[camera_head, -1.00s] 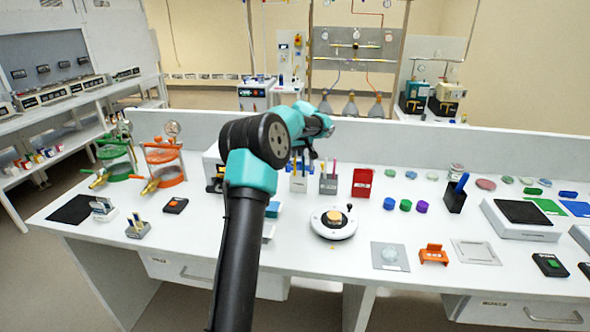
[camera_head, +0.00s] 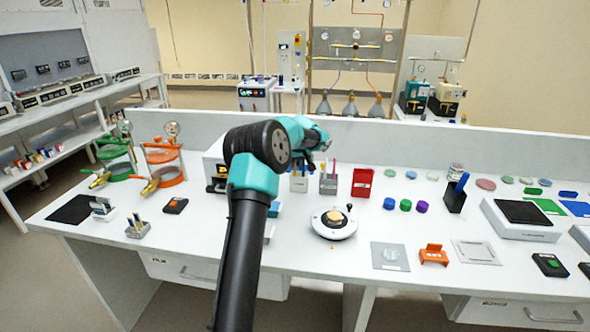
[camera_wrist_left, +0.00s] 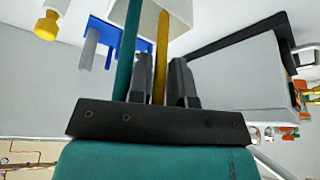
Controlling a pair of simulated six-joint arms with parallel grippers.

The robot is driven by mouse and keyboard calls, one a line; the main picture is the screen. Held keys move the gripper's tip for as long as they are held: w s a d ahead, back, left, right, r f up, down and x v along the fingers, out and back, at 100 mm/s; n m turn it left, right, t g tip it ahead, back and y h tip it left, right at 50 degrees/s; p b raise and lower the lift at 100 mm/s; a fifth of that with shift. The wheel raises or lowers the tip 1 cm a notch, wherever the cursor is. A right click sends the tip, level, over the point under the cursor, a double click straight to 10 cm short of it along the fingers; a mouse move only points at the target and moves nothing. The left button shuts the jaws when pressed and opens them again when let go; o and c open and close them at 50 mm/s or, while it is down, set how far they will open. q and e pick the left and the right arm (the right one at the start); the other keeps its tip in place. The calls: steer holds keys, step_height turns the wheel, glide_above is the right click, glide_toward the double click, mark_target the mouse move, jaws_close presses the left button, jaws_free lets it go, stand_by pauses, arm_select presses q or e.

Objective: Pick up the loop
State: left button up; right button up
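My left gripper (camera_wrist_left: 163,70) points at a pale holder block (camera_wrist_left: 165,14). Its two dark fingers stand apart, with a yellow rod (camera_wrist_left: 161,55) in line between them and a teal rod (camera_wrist_left: 129,50) just outside one finger. Both rods still reach into the block. The loop's wire end does not show, so I cannot tell which rod is the loop. In the head view my left gripper (camera_head: 321,147) is small and partly hidden by its wrist, above the upright holders, a pale one (camera_head: 299,184) and a grey one (camera_head: 329,186). My right gripper is out of view.
A red holder (camera_head: 362,184) stands right of the grey one. A round white device (camera_head: 334,224) sits in front, with coloured caps (camera_head: 405,205) beside it. A blue rack (camera_wrist_left: 105,33) is close by in the wrist view. The bench front has bare room.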

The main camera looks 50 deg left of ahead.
arm_select(q)
jaws_close()
step_height(320, 180, up, 10)
steer(key=shift+r, duration=0.1)
stand_by(0.7)
stand_by(0.4)
